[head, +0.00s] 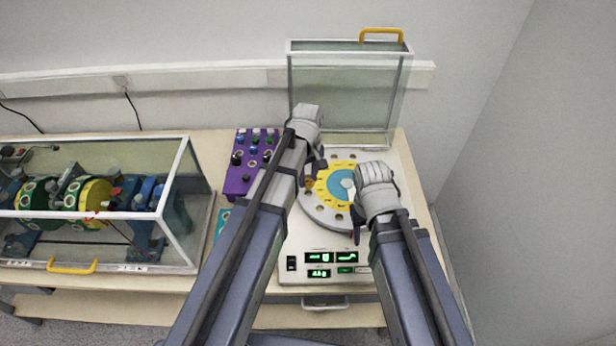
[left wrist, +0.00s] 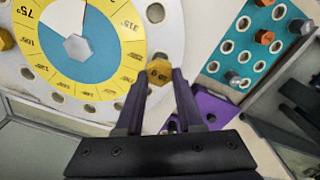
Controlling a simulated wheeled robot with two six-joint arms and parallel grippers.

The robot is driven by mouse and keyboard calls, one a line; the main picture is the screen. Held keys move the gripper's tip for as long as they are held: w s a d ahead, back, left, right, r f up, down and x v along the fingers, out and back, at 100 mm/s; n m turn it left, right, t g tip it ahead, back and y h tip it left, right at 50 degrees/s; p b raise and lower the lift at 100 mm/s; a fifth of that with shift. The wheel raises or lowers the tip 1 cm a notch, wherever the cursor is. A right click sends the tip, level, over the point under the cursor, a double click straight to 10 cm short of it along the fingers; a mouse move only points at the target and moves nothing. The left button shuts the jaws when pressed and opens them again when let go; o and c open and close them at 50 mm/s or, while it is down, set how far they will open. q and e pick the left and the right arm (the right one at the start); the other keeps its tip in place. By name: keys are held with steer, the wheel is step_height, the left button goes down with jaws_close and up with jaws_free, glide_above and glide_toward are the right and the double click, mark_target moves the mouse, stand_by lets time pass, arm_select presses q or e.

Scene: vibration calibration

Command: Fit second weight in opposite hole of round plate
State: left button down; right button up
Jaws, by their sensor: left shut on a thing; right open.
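The round plate (head: 312,207) has a yellow dial ring, a blue centre and a rim of holes; it also shows in the left wrist view (left wrist: 97,105). My left gripper (head: 313,172) is shut on a gold hex weight (left wrist: 159,72) at the plate's rim. I cannot tell whether this weight is seated in a hole. Another orange-gold weight (left wrist: 6,40) sits at the rim on the roughly opposite side of the silver centre nut (left wrist: 77,48). My right gripper (head: 357,225) is open near the plate's lower right, and its hand hides part of the plate.
A teal holder (left wrist: 245,62) with several weights and empty holes lies beside the plate. The clear lid (head: 340,90) is raised behind. A glass-cased machine (head: 100,215) fills the left of the bench.

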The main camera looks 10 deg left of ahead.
arm_select(q)
steer(key=shift+f+b, duration=0.4)
steer(key=shift+f, duration=0.3)
steer(key=shift+f+b, duration=1.15)
stand_by(0.8)
steer(key=shift+c, duration=2.2)
jaws_free()
steer(key=shift+r, duration=0.15)
step_height(320, 180, up, 8)
steer(key=p, duration=0.8)
steer(key=shift+f, duration=0.2)
